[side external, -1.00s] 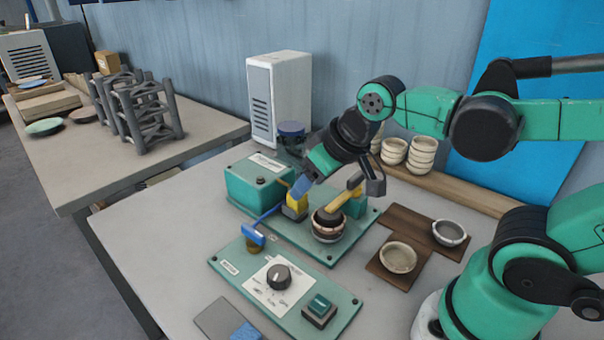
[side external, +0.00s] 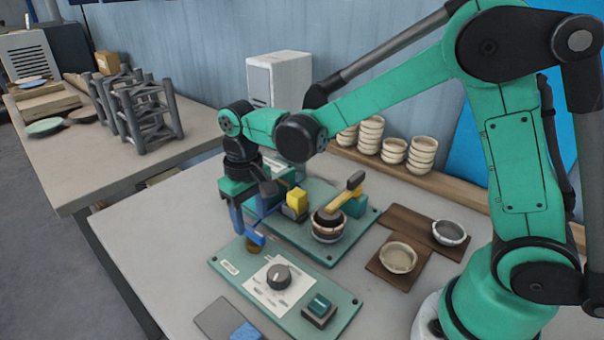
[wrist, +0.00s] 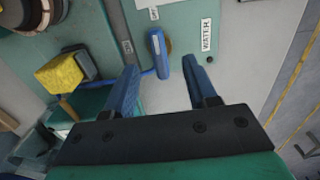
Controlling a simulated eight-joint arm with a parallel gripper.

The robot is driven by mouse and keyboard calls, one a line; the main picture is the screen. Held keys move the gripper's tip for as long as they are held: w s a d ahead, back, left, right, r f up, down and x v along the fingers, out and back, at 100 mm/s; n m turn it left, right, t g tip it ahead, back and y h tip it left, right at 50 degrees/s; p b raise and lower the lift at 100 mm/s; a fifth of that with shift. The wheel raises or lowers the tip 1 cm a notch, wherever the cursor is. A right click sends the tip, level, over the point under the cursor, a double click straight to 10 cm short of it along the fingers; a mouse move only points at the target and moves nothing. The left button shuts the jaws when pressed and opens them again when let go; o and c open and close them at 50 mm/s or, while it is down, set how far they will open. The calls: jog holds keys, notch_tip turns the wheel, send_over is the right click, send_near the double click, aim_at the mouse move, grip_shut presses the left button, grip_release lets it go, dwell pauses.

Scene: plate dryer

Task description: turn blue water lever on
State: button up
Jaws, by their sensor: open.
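The blue water lever (side external: 252,235) has a blue handle above a brass-coloured base on the green panel. In the wrist view its handle (wrist: 161,52) lies beside the WATER label (wrist: 206,35). My gripper (side external: 248,222) points down over the lever, and its blue fingers are spread. In the wrist view my gripper (wrist: 160,72) is open, with the near end of the handle in the gap between the fingertips. The handle looks nearer the left finger; I cannot tell whether they touch. Part of the lever's rod is hidden by that finger.
A yellow block (side external: 297,199) and a bowl under a wooden-handled tool (side external: 344,196) stand right of the gripper. A black knob (side external: 279,277) and teal button (side external: 320,304) are on the front panel. Bare table (side external: 160,245) lies to the left.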

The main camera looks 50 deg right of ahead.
aim_at(253, 235)
jog(key=shift+f, duration=1.4)
grip_shut()
